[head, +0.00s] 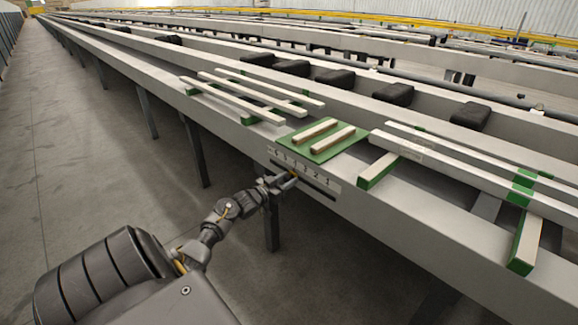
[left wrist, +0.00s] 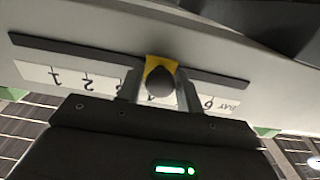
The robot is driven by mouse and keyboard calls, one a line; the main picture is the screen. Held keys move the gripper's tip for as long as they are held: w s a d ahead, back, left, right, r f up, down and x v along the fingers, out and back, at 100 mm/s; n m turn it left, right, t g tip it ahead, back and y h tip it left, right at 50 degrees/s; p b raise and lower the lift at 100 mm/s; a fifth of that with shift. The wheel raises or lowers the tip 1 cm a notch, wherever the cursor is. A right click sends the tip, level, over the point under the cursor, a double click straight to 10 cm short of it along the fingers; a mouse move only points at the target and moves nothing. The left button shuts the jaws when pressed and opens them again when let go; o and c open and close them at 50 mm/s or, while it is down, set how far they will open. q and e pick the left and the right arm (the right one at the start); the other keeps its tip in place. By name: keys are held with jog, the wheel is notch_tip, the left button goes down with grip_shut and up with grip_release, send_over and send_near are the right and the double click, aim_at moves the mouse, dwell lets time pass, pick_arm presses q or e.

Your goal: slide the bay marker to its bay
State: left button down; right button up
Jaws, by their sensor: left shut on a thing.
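The bay marker (left wrist: 160,68) is a yellow slider with a dark round knob, seen in the left wrist view. It sits on a dark rail (left wrist: 75,52) along the side of the table. My left gripper (left wrist: 158,90) is shut on the knob, one finger on each side. The white number strip (left wrist: 35,73) appears upside down there, with 1 and 2 left of the marker and 6 and "BAY" to its right. The numbers around the marker are mostly hidden by the gripper. In the head view my left gripper (head: 288,181) is at the strip (head: 325,182); the marker is too small to make out.
Above the strip, a green board (head: 336,148) holds two wooden bars. Long pale bars on green-ended blocks lie left and right of it on the runout table (head: 400,215). Dark blocks (head: 392,94) stand in a row behind. The floor at left is clear.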

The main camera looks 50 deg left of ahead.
pick_arm(q)
jog(key=c, duration=1.1)
grip_release()
jog(key=shift+s, duration=0.3)
jog(key=s+p, duration=0.1)
jog(key=s, duration=0.9)
jog(key=shift+s+d, duration=0.1)
jog(key=shift+d, duration=0.05)
pick_arm(e)
notch_tip(320, 180, down, 3)
jog(key=shift+s+r, duration=0.1)
jog(key=shift+r, duration=0.1)
jog(key=shift+s, duration=0.3)
